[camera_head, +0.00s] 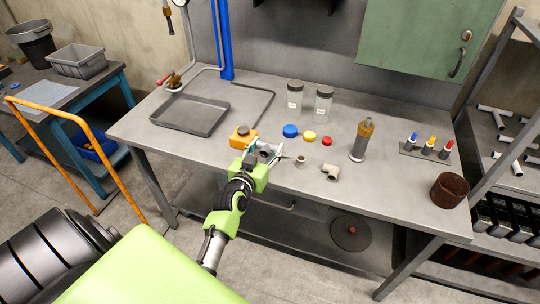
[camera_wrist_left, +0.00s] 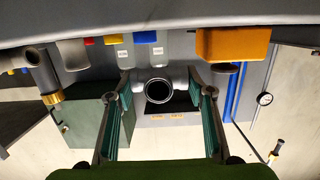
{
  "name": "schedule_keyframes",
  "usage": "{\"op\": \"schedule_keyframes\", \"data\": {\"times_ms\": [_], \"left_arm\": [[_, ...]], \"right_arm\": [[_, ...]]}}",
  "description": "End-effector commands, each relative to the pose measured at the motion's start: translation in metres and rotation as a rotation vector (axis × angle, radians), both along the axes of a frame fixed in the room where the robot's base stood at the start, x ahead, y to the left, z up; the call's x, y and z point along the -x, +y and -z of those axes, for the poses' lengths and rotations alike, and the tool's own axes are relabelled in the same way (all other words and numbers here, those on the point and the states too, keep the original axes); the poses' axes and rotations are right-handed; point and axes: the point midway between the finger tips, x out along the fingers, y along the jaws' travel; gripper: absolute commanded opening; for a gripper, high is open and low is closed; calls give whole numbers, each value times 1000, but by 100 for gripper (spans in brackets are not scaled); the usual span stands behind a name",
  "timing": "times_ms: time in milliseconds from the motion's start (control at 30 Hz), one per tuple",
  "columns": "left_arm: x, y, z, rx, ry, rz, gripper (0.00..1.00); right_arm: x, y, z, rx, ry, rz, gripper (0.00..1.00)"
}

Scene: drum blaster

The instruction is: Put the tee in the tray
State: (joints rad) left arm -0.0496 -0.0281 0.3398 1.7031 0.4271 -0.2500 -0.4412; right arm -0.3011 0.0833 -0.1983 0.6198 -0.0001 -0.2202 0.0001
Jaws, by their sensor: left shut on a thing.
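My left gripper (camera_head: 266,153) is at the front middle of the workbench, shut on the grey pipe tee (camera_wrist_left: 158,88). In the left wrist view the tee sits between the two fingers (camera_wrist_left: 160,95), its round opening facing the camera. The fingers partly hide it in the head view. The shallow dark grey tray (camera_head: 190,114) lies empty on the bench at the left, apart from the gripper. My right gripper is not in view.
An orange block (camera_head: 243,137) stands just beside the gripper, between it and the tray. Two small fittings (camera_head: 300,161) (camera_head: 331,172) lie to the right. Coloured caps (camera_head: 290,131) and clear jars (camera_head: 295,95) stand behind.

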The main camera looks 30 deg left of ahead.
Motion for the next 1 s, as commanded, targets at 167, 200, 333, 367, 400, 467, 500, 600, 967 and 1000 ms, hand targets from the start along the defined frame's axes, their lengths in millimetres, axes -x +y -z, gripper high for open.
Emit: {"op": "schedule_keyframes", "data": {"times_ms": [167, 200, 333, 367, 400, 467, 500, 600, 967, 1000], "left_arm": [[-10, -6, 12, 2, -2, 1, 18], [-14, -8, 17, 1, -3, 0, 18], [-12, -6, 33, -2, -1, 0, 18], [-12, -6, 35, -2, -1, 0, 18], [-12, -6, 37, -3, -2, -1, 18], [-11, -6, 39, -2, -3, -1, 18], [-11, -6, 40, -2, -4, -1, 18], [-11, -6, 40, -1, -4, -1, 18], [-11, -6, 44, 0, 0, 0, 65], [-11, -6, 44, 0, 0, 0, 65]], "right_arm": [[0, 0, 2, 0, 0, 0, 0], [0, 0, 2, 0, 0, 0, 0], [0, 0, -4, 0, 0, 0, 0], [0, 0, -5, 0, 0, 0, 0], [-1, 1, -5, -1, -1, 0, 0], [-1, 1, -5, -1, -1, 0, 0], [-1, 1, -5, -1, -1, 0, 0], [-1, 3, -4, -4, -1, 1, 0], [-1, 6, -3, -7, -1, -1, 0], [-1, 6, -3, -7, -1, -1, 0]]}}
